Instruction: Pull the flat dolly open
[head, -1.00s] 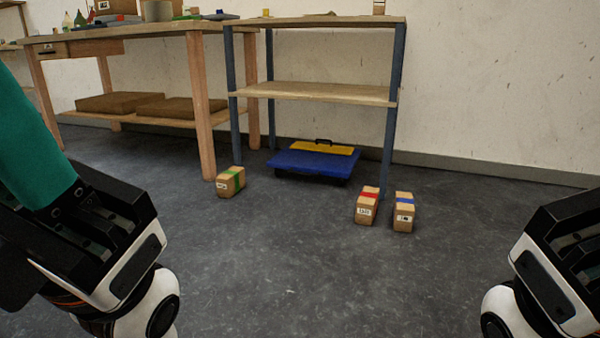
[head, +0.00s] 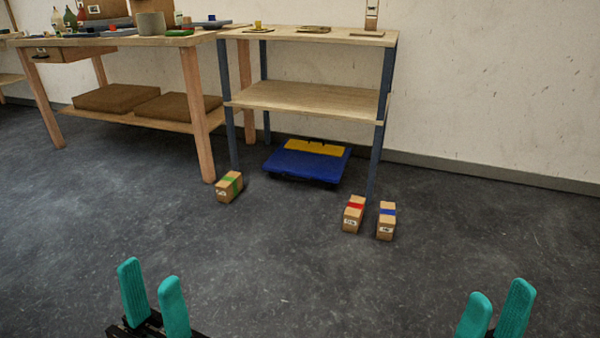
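The flat dolly (head: 300,165) is a low blue platform with a yellow section (head: 316,147) along its far side. It sits on the floor under the shelf, between the shelf's legs. My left gripper (head: 153,298) shows two teal fingers at the bottom left, spread apart with nothing between them. My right gripper (head: 497,312) shows two teal fingers at the bottom right, also apart and empty. Both are well in front of the dolly and touch nothing.
A shelf (head: 305,97) with blue legs stands over the dolly. A wooden workbench (head: 130,42) is at left. The front floor is clear.

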